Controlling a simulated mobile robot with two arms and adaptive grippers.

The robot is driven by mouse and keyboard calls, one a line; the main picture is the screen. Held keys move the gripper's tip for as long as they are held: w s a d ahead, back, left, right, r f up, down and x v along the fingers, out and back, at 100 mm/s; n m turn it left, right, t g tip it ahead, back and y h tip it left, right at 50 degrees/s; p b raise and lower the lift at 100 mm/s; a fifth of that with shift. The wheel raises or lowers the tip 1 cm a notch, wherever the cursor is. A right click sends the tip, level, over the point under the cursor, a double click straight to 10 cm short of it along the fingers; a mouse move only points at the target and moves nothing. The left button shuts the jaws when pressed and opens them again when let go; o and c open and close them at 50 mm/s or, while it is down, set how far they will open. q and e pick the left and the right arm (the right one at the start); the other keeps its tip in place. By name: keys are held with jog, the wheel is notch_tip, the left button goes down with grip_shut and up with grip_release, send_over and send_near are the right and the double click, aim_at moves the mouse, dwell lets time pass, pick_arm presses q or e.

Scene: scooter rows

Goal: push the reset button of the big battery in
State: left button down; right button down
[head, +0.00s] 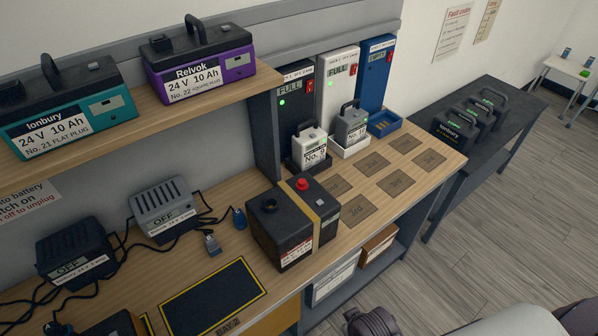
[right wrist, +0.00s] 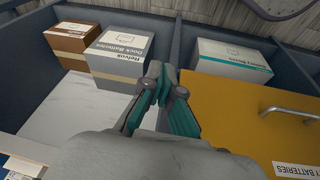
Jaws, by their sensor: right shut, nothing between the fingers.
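The big battery (head: 282,232) is a black block with a tan strap around it, standing on the wooden bench near its front edge. A red button (head: 302,184) stands up on its top, right of the strap. A dark round cap (head: 269,205) is on the top left of the strap. My right gripper (right wrist: 162,72) is shut and empty, with teal fingers, in front of the shelf below the bench in the right wrist view. Nothing touches the red button. My left gripper is not in view.
Two chargers (head: 163,208) with cables stand left of the battery, and a black mat (head: 212,298) lies in front. Small batteries (head: 309,150) stand in docks behind. Boxes (right wrist: 232,62) and a yellow panel (right wrist: 245,110) with a handle are below the bench.

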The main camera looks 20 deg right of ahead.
jog(key=w+d+r+n+t+h+p, duration=0.1)
jog(key=w+r+t, duration=0.45)
jog(key=r, duration=0.75)
jog(key=w+d+r+t+h+p, duration=0.1)
jog(key=w+r+t, duration=0.2)
jog(key=w+r, duration=0.7)
jog(key=w+d+r+n+t+h+p, duration=0.1)
jog(key=w+r+t, duration=0.35)
jog(key=r, duration=1.05)
jog(key=w+a+r+n+t+y, duration=0.2)
jog(key=a+r+n+t+y, duration=0.3)
jog(key=r, duration=0.6)
jog(key=a+r+n+g+y, duration=0.45)
jog(key=a+n+y, duration=0.65)
jog(key=n+y, duration=0.3)
jog(key=w+a+f+n+g+h, duration=0.1)
jog(key=a+f+n+g+h, duration=0.15)
jog(key=f+n+g, duration=0.65)
jog(key=w+d+f+h, duration=0.3)
jog(key=d+h, duration=0.1)
jog(key=d, duration=0.2)
jog(key=w+d+f+h, duration=0.3)
jog(key=d+h, duration=0.2)
jog(key=d, duration=0.1)
jog(key=shift+w+d+f, duration=0.15)
jog(key=shift+w+f, duration=0.1)
jog(key=shift+w, duration=0.05)
